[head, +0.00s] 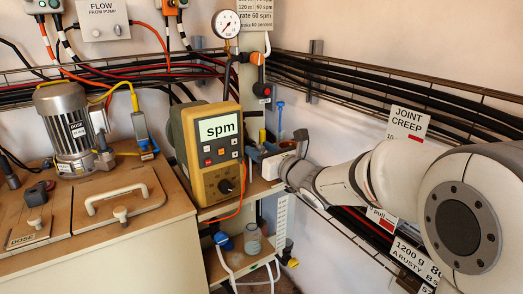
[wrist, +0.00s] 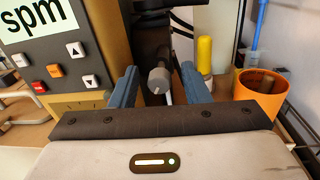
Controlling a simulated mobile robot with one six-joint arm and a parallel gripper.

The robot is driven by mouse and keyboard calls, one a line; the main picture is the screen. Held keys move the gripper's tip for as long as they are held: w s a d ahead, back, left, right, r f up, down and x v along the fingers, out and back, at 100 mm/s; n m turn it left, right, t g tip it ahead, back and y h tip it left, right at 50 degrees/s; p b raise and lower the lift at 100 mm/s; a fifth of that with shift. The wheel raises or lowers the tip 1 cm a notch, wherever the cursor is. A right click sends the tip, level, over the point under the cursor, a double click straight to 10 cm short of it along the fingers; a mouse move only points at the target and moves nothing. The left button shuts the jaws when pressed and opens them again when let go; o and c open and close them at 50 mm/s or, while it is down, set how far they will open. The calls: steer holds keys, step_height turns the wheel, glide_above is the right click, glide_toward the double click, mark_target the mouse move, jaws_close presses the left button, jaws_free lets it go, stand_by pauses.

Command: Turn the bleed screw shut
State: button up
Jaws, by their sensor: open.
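A grey knob with a white mark (wrist: 159,81), which looks like the bleed screw, shows in the wrist view on the dark body beside the pump. My gripper (wrist: 158,72) is open, with one blue finger on each side of the knob and a visible gap to both. I cannot tell how deep the fingertips reach past it. In the head view my gripper (head: 258,153) is at the right side of the yellow pump (head: 204,186) with the "spm" display; the knob cannot be made out there.
An orange cup (wrist: 262,92) stands close to the right finger, and a yellow-topped piece (wrist: 204,54) is just behind that finger. The pump's keypad face (wrist: 68,62) is close on the left. In the head view a pressure gauge (head: 227,24) is above.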

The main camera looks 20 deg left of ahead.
steer(key=shift+w+a, duration=0.1)
steer(key=shift+a, duration=0.05)
steer(key=shift+c, duration=0.2)
jaws_close()
